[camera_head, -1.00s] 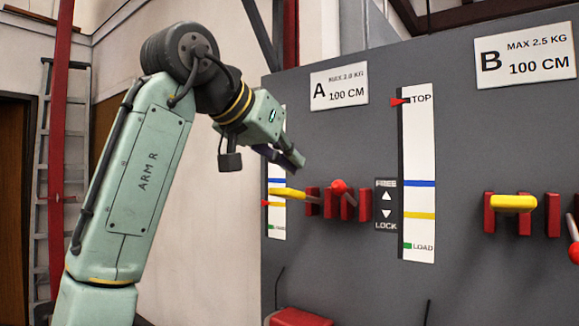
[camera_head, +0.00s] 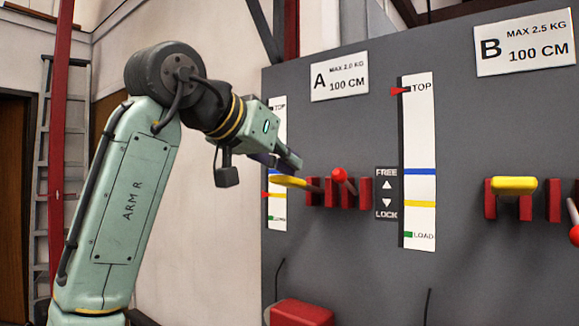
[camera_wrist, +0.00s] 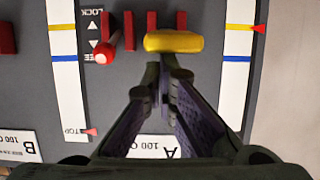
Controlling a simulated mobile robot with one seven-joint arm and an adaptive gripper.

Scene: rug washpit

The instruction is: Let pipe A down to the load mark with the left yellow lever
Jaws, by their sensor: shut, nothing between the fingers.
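Under sign A (camera_head: 339,82), the yellow lever (camera_head: 290,182) sticks out from red brackets on the grey panel. In the wrist view the lever (camera_wrist: 174,42) lies just beyond my fingertips. My gripper (camera_head: 289,160) is shut and empty, just above the lever; whether it touches cannot be told. The left scale (camera_head: 279,125) is partly hidden by my gripper. Its red pointer (camera_head: 265,195) stands near the yellow line, and in the wrist view the pointer (camera_wrist: 260,28) is level with that line. The green load mark (camera_head: 276,218) is lower.
A red-knobbed lever (camera_head: 339,174) is close right of the yellow one. A FREE/LOCK plate (camera_head: 386,193) and a second scale (camera_head: 419,140), its pointer (camera_head: 398,90) at TOP, are farther right. Another yellow lever (camera_head: 514,185) is under sign B (camera_head: 525,46). A red block (camera_head: 302,312) is below.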

